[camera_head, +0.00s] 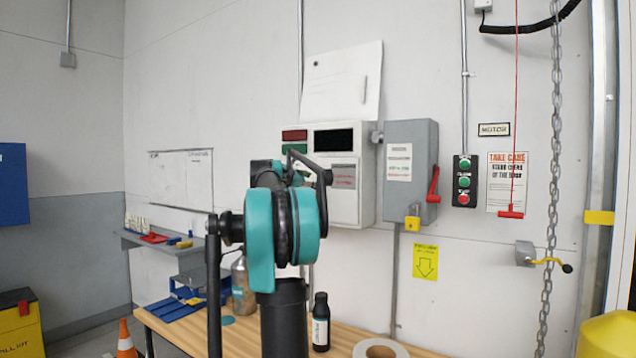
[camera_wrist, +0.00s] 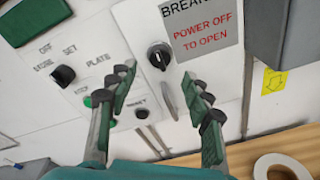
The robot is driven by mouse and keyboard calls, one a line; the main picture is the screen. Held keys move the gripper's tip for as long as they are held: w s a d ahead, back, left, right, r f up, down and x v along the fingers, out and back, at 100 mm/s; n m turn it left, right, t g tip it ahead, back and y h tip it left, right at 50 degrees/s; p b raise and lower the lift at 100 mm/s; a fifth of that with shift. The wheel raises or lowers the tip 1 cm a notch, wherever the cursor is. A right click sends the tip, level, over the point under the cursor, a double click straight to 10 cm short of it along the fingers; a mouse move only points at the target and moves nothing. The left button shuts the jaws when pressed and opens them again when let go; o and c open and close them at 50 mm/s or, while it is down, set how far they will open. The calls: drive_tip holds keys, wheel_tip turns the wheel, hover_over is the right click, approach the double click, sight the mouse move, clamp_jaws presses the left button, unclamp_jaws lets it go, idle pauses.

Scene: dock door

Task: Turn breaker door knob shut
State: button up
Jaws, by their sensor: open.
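The breaker knob (camera_wrist: 158,56) is round and black with a pale pointer mark. It sits on the white panel face left of a grey label reading "POWER OFF TO OPEN" (camera_wrist: 204,32). My gripper (camera_wrist: 160,84) is open and empty in the wrist view. Its two green-padded fingers lie to the left and right below the knob, apart from it in the picture. In the head view the white cabinet (camera_head: 366,180) hangs on the wall behind my arm. The knob is hidden there, and my fingers are mostly hidden too.
Another black knob (camera_wrist: 63,75) and a small green button (camera_wrist: 88,101) are on the panel's left. A grey box with a red lever (camera_head: 433,186) stands close on the right. Below, a wooden table (camera_head: 340,340) holds a dark bottle (camera_head: 321,323) and tape roll (camera_head: 380,348).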

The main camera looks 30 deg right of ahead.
drive_tip(key=v, duration=0.6)
drive_tip(key=shift+f, duration=0.1)
idle(0.3)
drive_tip(key=s+a+f+m+y, duration=0.2)
drive_tip(key=s+a+f+m, duration=0.3)
drive_tip(key=f, duration=0.6)
drive_tip(key=s+a+f+m+y, duration=0.1)
drive_tip(key=s+a+f+y, duration=0.2)
drive_tip(key=a+f, duration=0.55)
drive_tip(key=s+a+f+m+y, duration=0.2)
drive_tip(key=s+a+f+m, duration=0.15)
drive_tip(key=f, duration=0.85)
drive_tip(key=s+a+f+m+g+y, duration=0.2)
drive_tip(key=s+a+f+m+y, duration=0.4)
drive_tip(key=s+a+f, duration=1.6)
wheel_tip(320, 180, down, 3)
drive_tip(key=s+y, duration=0.2)
drive_tip(key=shift+f+y, duration=0.2)
drive_tip(key=shift+y, duration=0.1)
drive_tip(key=shift+a, duration=0.15)
